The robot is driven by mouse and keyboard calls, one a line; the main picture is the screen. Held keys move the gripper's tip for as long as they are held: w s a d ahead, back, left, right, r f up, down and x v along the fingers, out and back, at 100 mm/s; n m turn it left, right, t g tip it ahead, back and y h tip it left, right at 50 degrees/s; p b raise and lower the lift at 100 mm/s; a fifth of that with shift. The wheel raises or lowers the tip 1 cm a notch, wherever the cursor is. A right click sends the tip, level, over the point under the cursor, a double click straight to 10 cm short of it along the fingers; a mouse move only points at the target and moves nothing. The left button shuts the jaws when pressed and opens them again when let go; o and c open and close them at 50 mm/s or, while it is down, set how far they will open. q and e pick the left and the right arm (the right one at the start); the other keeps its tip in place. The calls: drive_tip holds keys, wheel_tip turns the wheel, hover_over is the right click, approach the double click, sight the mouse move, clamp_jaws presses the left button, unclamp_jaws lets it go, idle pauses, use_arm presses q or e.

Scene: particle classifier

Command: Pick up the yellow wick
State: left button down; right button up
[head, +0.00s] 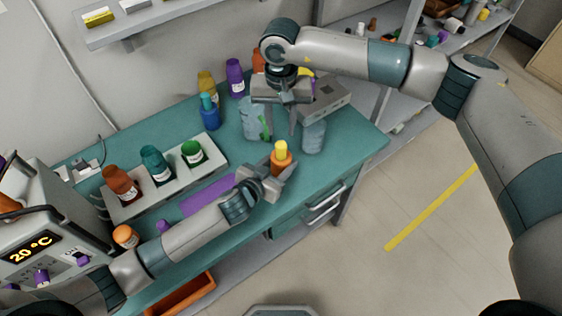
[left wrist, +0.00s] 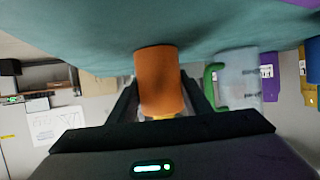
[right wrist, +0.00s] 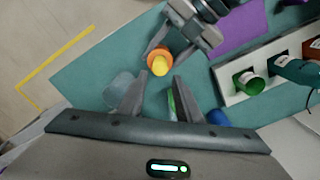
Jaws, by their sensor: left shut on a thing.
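The yellow wick (head: 281,148) stands upright in the top of an orange holder (head: 281,165). It also shows in the right wrist view (right wrist: 159,65). My left gripper (head: 273,175) is shut on the orange holder (left wrist: 157,75) near the table's front edge. Only a sliver of yellow shows in the left wrist view, behind the gripper body. My right gripper (head: 281,128) points down behind the wick, with its fingers apart. In the right wrist view nothing is between the fingers (right wrist: 154,105), and the wick is beyond their tips.
Two clear containers (head: 313,137) stand on the teal table (head: 365,140) close to my right gripper; one (head: 250,122) has a green handle. Purple, yellow and blue bottles stand behind. A white rack (head: 130,207) with three bottles is at left, beside a purple mat (head: 205,196).

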idle(0.4)
drive_tip(key=o, duration=0.4)
drive_tip(key=m, duration=0.4)
drive_tip(key=shift+r, duration=0.3)
drive_tip(key=m, duration=0.4)
drive_tip(key=shift+d+r+m, duration=0.15)
drive_tip(key=shift+r+m, duration=0.15)
drive_tip(key=shift+m, duration=0.1)
drive_tip(key=m, duration=0.4)
drive_tip(key=shift+w+d+r, duration=0.1)
drive_tip(key=shift+r, duration=0.25)
drive_tip(key=m, duration=0.4)
drive_tip(key=shift+r+m, duration=0.3)
